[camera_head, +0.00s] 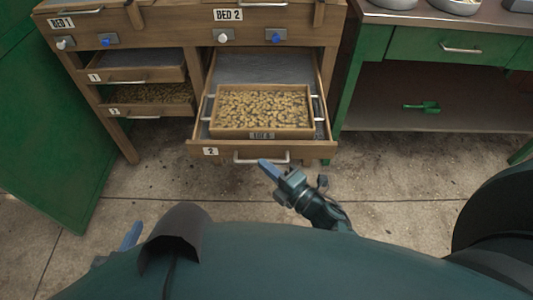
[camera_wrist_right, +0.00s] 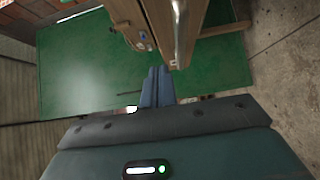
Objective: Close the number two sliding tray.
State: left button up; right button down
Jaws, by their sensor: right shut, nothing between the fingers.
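The number two sliding tray (camera_head: 223,150) is pulled out below BED 2. Its wooden front carries a "2" label and a pale bar handle (camera_head: 261,161). A wooden box (camera_head: 214,111) of beans with side handles sits inside it. My right gripper (camera_head: 269,171) is shut and empty, just in front of the tray near the handle; contact is unclear. In the right wrist view, the shut blue fingers (camera_wrist_right: 157,85) are beside a wooden front with a metal handle (camera_wrist_right: 180,35). My left gripper (camera_head: 131,237) shows only a blue fingertip at lower left; the rest is hidden.
Trays one (camera_head: 135,75) and three (camera_head: 150,105) are at the left under BED 1. A green cabinet panel (camera_head: 60,140) stands at left. A green bench (camera_head: 425,45) with a lower shelf stands at right. The concrete floor in front is clear.

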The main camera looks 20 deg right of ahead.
aim_at(257, 145)
pick_arm(q)
jog(key=shift+d+f, duration=0.1)
jog(key=shift+f, duration=0.15)
pick_arm(e)
jog(key=shift+w+d, duration=0.25)
jog(key=shift+w, duration=0.85)
jog(key=shift+w+d, duration=0.2)
jog(key=shift+w, duration=0.85)
jog(key=shift+w, duration=0.1)
